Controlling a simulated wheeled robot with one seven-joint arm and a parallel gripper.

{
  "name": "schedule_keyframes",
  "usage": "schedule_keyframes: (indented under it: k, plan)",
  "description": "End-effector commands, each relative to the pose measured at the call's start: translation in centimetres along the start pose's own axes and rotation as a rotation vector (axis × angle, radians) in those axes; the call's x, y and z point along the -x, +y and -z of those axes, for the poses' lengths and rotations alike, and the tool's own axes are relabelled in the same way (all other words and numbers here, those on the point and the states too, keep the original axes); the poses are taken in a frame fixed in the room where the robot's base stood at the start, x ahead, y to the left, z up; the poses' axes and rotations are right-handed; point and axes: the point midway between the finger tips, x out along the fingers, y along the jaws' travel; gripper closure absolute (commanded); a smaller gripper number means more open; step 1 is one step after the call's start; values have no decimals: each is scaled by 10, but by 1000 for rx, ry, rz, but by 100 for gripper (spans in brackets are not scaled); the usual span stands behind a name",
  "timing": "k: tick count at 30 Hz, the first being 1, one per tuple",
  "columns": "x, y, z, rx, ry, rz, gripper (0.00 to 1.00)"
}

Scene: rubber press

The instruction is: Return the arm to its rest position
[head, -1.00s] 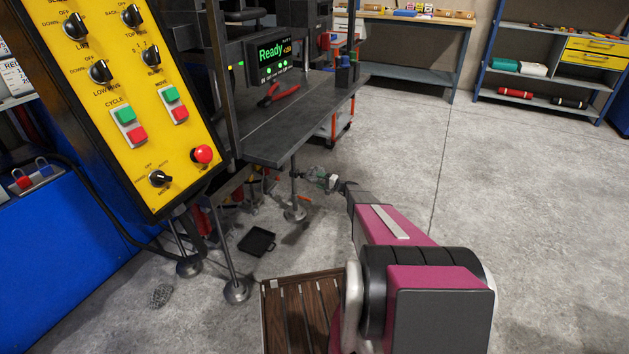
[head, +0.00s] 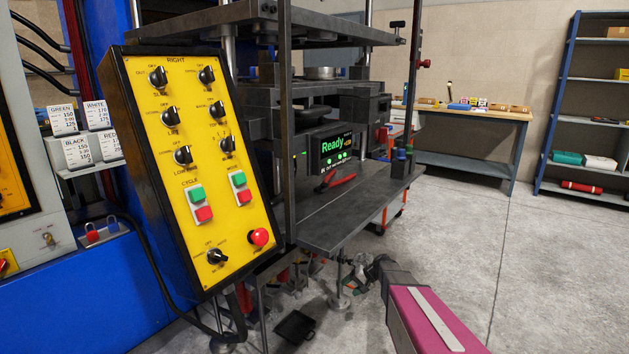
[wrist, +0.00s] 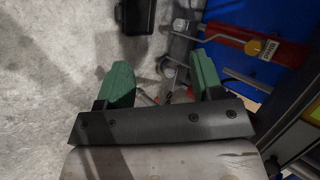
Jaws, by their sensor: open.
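My arm (head: 430,320) reaches in from the bottom right of the head view, in front of the press table. My gripper (head: 362,268) is small and partly dark there, below the table's front edge. In the wrist view my gripper (wrist: 160,85) shows two green fingers spread well apart, with nothing between them. It is open and empty. Beyond the fingers are the concrete floor and metal legs under the press.
The press table (head: 350,215) holds red-handled pliers (head: 336,183) and a display reading Ready (head: 333,147). A yellow control panel (head: 195,165) stands left. A black tray (head: 295,326) lies on the floor. A red cylinder (wrist: 245,40) is near the gripper. Floor at right (head: 540,270) is clear.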

Motion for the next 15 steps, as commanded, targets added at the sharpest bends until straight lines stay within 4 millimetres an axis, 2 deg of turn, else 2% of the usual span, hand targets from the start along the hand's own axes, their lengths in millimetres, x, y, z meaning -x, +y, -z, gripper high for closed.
schedule_keyframes:
  k: [1, 6, 9, 12, 15]
  plan:
    - [14, -13, -42, 20, -21, -77, 39]
    - [56, -27, -131, 76, -67, -364, 39]
    - [82, -31, -174, 108, -74, -521, 39]
    - [106, -33, -204, 132, -68, -646, 39]
    - [122, -34, -222, 150, -60, -732, 39]
